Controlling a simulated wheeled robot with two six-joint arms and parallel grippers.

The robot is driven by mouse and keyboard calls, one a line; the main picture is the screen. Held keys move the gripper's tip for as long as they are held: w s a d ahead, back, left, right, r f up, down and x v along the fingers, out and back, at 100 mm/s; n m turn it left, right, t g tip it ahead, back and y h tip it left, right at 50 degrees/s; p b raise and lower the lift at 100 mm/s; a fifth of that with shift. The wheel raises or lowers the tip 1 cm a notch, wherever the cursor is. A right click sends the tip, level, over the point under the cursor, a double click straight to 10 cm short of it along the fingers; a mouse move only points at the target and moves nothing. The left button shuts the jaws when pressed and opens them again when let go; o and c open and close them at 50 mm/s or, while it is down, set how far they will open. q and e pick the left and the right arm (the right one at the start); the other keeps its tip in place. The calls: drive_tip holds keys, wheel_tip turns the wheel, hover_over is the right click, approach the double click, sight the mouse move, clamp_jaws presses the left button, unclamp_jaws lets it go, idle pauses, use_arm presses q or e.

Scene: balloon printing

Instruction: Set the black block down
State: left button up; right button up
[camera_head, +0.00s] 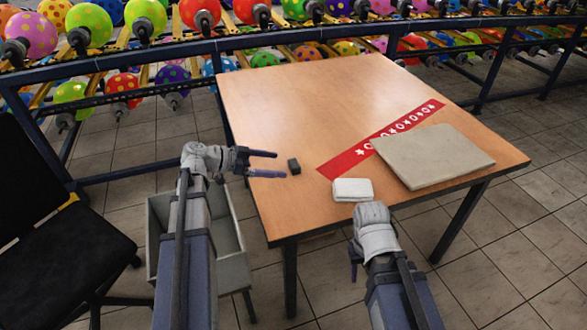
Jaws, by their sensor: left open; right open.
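The small black block (293,166) rests on the wooden table (300,105) near its left edge. My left gripper (282,164) reaches in from the left over the table edge. Its two dark fingers are open, with the block just beyond or beside the fingertips; contact cannot be told. My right gripper is at the table's front edge by the white block; its fingers are mostly hidden behind its own wrist, with one dark part showing at its left (355,262).
A white block (352,189) lies at the table's front edge. A red strip with white marks (380,138) runs diagonally, partly beside a grey slab (433,157). A grey bin (232,240) and a black chair (60,240) stand left. Balloon racks (280,38) line the back. The table's far middle is clear.

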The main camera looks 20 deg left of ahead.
sight(290, 165)
use_arm(q)
drive_tip(key=shift+w+d+f, duration=0.2)
drive_tip(key=shift+w+d, duration=0.05)
drive_tip(key=shift+d, duration=0.1)
drive_tip(key=shift+w+d+f+b, duration=0.25)
drive_tip(key=shift+w+f+b, duration=0.05)
drive_tip(key=shift+b, duration=0.05)
drive_tip(key=b+x, duration=0.1)
drive_tip(key=x, duration=0.2)
drive_tip(key=shift+w+f+b, duration=0.3)
drive_tip(key=shift+f+b, duration=0.05)
drive_tip(key=shift+w+d, duration=0.2)
drive_tip(key=shift+d, duration=0.1)
drive_tip(key=shift+c, duration=0.3)
drive_tip(key=c, duration=1.4)
drive_tip(key=shift+r, duration=0.15)
